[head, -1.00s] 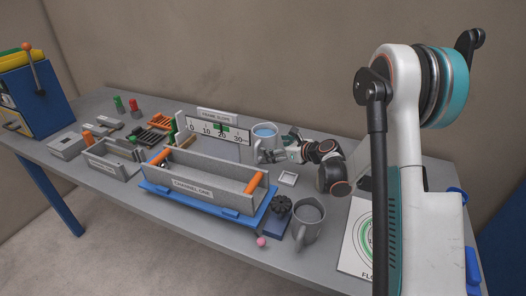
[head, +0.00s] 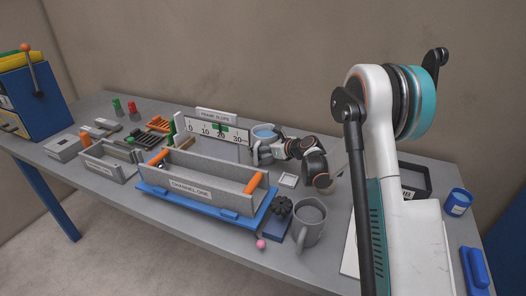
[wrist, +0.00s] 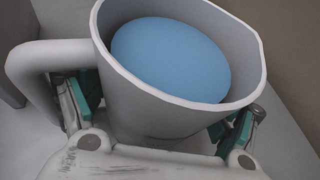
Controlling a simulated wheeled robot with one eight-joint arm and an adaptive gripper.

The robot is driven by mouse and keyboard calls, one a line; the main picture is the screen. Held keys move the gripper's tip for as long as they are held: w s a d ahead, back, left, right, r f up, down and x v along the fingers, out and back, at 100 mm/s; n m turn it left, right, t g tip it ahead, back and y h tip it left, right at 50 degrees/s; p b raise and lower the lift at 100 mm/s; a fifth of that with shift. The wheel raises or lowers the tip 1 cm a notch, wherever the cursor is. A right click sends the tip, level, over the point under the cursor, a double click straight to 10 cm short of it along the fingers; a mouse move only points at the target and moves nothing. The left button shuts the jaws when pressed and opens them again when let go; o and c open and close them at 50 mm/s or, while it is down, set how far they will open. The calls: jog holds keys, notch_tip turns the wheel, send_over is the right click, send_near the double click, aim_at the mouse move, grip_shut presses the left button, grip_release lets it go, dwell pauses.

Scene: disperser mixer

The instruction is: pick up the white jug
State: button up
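The white jug (head: 264,130) stands upright at the back of the bench, right of the slope scale board, with blue contents. In the wrist view the jug (wrist: 165,118) fills the space ahead of the palm, with its handle to the left. My gripper (head: 262,153) reaches in from the right and overlaps the jug's lower front. In the wrist view my gripper (wrist: 165,115) is open, with one teal-padded finger on each side of the jug. Firm contact is not clear. The jug's base is hidden.
A grey mug (head: 309,220) stands near the front edge, beside a dark knob (head: 281,208) and a pink ball (head: 261,244). A grey channel tray (head: 190,190) lies left of them. A small white dish (head: 288,180) is below my wrist. A blue container (head: 457,201) stands right.

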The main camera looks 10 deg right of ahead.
jog(key=c, duration=0.9)
jog(key=shift+o, duration=0.2)
jog(key=shift+r, duration=0.1)
notch_tip(320, 180, up, 20)
jog(key=p, duration=0.6)
jog(key=shift+p, duration=0.4)
